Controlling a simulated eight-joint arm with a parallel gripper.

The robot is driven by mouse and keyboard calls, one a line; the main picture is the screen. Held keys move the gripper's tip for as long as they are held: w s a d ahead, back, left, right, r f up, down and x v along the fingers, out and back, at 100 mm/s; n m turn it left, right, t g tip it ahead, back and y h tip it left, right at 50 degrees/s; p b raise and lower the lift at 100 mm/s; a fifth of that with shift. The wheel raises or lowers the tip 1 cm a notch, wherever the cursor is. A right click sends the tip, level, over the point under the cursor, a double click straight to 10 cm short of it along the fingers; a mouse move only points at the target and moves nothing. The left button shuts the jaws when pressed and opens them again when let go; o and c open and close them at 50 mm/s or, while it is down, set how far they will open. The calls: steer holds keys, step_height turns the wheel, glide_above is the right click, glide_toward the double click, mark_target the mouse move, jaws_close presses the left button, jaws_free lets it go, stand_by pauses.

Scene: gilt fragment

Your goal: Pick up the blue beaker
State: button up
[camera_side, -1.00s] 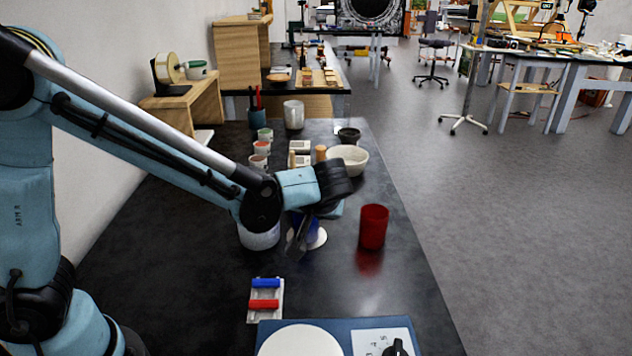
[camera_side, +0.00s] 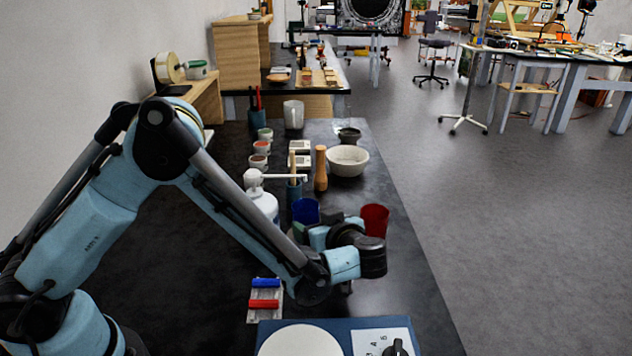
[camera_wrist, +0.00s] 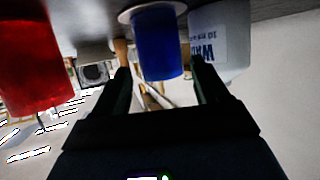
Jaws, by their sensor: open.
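The blue beaker (camera_side: 306,209) stands on the dark bench in the side view, its lower part hidden by my arm. In the wrist view, which is upside down, the blue beaker (camera_wrist: 157,45) rests on a pale round disc (camera_wrist: 125,14). My gripper (camera_wrist: 161,68) is open, with its two dark fingers pointing at the beaker, one towards each side of it. I cannot tell whether the fingertips reach around the beaker or stop short of it. In the side view my wrist hides most of the fingers, on the near side of the beaker.
A red beaker (camera_side: 376,218) stands close on the right, and a white spray bottle (camera_side: 262,203) close on the left. Behind are a wooden pestle-like rod (camera_side: 321,168) and a pale bowl (camera_side: 348,160). A blue-based device (camera_side: 337,330) lies at the near edge.

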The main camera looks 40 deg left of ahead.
mark_target(301, 201)
steer(key=shift+r+x, duration=0.15)
steer(key=shift+x, duration=0.95)
steer(key=shift+r+x, duration=0.15)
steer(key=shift+x, duration=0.9)
steer(key=shift+r+x, duration=0.2)
steer(key=shift+x, duration=0.9)
steer(key=shift+w+a, duration=0.15)
steer(key=shift+c, duration=0.5)
steer(key=c, duration=0.8)
steer(key=shift+o, duration=0.2)
steer(key=shift+r, duration=0.15)
steer(key=shift+r, duration=1.1)
steer(key=s+d+r, duration=0.5)
steer(key=d+r, duration=0.3)
steer(key=d, duration=0.2)
steer(key=shift+s+r, duration=0.2)
steer(key=shift+s, duration=0.05)
